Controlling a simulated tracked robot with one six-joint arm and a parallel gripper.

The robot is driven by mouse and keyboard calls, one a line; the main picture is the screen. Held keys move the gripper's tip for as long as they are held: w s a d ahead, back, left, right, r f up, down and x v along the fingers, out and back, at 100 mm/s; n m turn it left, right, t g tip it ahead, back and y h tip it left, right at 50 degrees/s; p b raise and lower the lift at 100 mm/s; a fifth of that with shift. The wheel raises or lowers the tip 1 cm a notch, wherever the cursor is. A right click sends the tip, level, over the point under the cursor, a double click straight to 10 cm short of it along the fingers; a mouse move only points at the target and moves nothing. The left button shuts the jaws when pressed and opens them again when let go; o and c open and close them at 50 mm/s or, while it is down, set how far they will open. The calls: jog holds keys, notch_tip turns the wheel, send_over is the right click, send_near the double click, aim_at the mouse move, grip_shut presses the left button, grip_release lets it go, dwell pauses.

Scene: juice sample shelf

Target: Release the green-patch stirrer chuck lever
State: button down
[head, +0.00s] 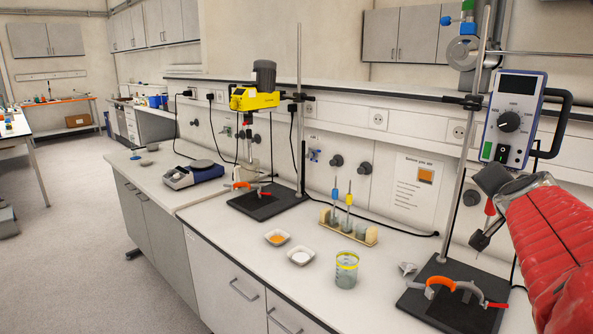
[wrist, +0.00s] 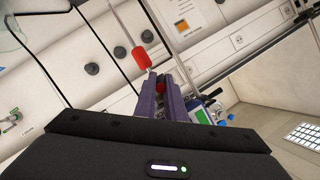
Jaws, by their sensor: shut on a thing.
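The right stirrer (head: 513,118) is a blue and white box with a black knob and a small dark green area on its lower front. A red tapered piece (head: 490,207), apparently its lever, hangs just below it. My gripper (wrist: 160,83) reaches in below the stirrer, its purple fingers closed around a small red part, apparently the lever. A larger red grip (wrist: 140,57) shows just past the fingertips. A green patch (wrist: 213,91) shows beside the right finger. In the head view my arm and wrist hide the chuck, and the fingers are not clear.
A black base plate (head: 430,307) with an orange clamp (head: 440,288) stands below. A yellow stirrer (head: 254,99) is further left on its own stand. A beaker (head: 346,270), two small dishes and a tube rack (head: 348,232) stand on the bench between them.

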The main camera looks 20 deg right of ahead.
jog(key=shift+f, duration=0.1)
dwell(0.3)
jog(key=c, duration=1.8)
grip_release()
jog(key=shift+c, duration=0.2)
